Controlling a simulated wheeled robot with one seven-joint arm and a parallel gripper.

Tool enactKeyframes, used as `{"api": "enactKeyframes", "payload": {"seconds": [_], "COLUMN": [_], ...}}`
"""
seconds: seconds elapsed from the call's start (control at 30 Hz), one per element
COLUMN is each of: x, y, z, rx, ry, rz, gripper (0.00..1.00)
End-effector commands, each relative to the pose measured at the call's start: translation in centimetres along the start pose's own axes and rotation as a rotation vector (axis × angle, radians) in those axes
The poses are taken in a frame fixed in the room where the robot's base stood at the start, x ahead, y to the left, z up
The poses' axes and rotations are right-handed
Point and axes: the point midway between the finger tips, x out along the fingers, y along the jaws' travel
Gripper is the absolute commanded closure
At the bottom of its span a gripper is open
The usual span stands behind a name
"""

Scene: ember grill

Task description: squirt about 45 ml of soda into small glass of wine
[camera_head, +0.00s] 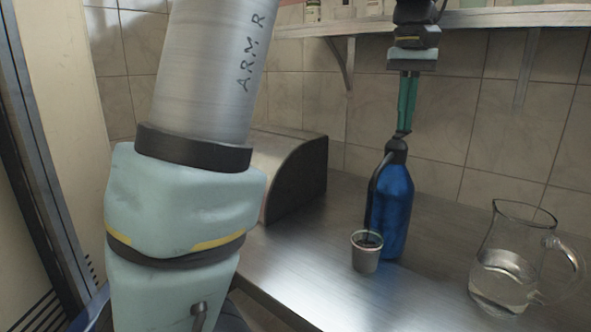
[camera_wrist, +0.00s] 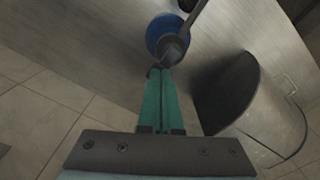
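A blue soda siphon bottle (camera_head: 396,210) with a dark head (camera_head: 397,147) stands upright on the steel counter. It also shows from above in the wrist view (camera_wrist: 156,38). A dark spout runs from the head down the bottle's left side toward the small glass (camera_head: 364,258). The small glass stands close in front of the bottle and holds dark liquid; its exact level is unclear. My gripper (camera_head: 403,130) points down just above the siphon head. Its green fingers (camera_wrist: 158,74) are together, tips at or very near the head's dark lever; contact cannot be told for sure.
A glass jug (camera_head: 505,275) partly filled with clear liquid stands at right. A curved dark-sided metal box (camera_head: 298,180) stands at the left back by the tiled wall. A shelf (camera_head: 500,18) hangs above, near my wrist. The counter between bottle and jug is clear.

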Motion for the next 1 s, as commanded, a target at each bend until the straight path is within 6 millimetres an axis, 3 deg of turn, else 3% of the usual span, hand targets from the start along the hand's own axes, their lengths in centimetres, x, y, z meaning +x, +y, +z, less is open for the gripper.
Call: {"api": "enactKeyframes", "payload": {"seconds": [0.33,0.7,1.0], "x": [-0.2,-4.9,-5.0], "y": [0.0,0.0,0.0], "z": [0.0,0.0,0.0], "rx": [0.000,0.000,0.000], "ry": [-0.001,0.000,0.000], "rz": [-0.001,0.000,0.000], "gripper": [1.00,1.00,1.00]}}
